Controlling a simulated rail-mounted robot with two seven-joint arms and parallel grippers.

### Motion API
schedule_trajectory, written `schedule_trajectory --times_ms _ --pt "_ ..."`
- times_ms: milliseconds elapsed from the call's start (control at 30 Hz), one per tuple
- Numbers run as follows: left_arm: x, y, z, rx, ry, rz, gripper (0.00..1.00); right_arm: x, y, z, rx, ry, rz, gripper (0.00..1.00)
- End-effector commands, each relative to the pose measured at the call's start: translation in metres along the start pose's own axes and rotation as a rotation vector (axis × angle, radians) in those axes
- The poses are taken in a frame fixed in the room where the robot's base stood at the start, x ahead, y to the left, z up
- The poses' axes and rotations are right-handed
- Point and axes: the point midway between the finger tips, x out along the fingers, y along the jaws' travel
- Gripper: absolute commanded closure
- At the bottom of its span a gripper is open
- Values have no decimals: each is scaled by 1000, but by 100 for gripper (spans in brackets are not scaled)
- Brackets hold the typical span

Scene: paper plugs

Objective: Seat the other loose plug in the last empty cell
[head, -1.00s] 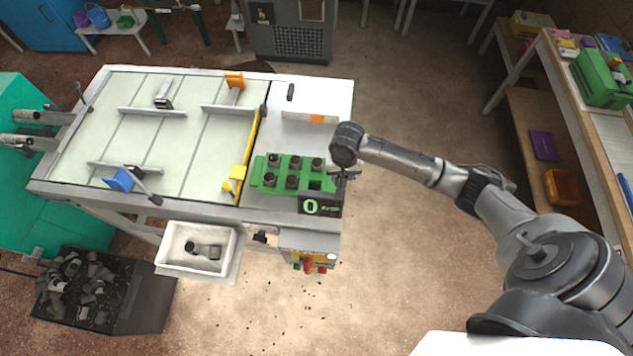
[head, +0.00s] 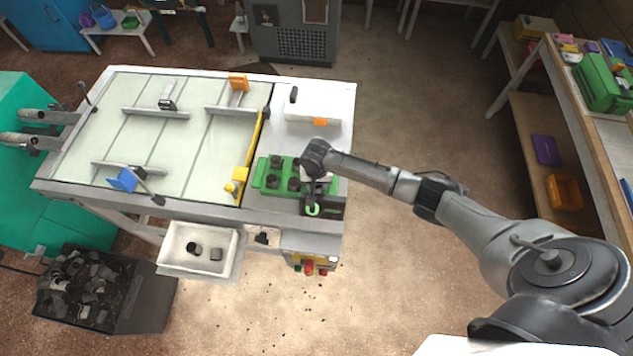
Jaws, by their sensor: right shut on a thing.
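The green block (head: 259,181) with cells stands at the right front of the bench. Dark plugs sit in its left and middle cells, including one at the front left (head: 272,182). My right gripper (head: 313,186) points down over the right end of the block. It is shut on a plug, which the gripper and wrist mostly hide. They also cover the front right cell, so I cannot tell whether the plug is in it or above it. My left gripper is not in view.
A white tray (head: 234,262) at the bench front holds a dark plug-like piece (head: 194,248) and a grey piece (head: 216,254). A dark display box (head: 336,207) stands just in front of the block. A yellow bar (head: 254,150) runs left of it.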

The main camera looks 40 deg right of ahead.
Motion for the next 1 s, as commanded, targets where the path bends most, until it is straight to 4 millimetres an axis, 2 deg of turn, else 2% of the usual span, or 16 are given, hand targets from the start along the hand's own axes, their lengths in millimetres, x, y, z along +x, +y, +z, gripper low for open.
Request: schedule_trajectory --times_ms 433,467,700,1000 --pt "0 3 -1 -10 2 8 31 5 0 0 0 0 -1 83" --pt "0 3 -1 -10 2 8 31 5 0 0 0 0 -1 59" --pt "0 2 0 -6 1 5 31 5 0 0 0 0 -1 36" --pt "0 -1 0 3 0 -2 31 2 0 0 0 1 0 35"
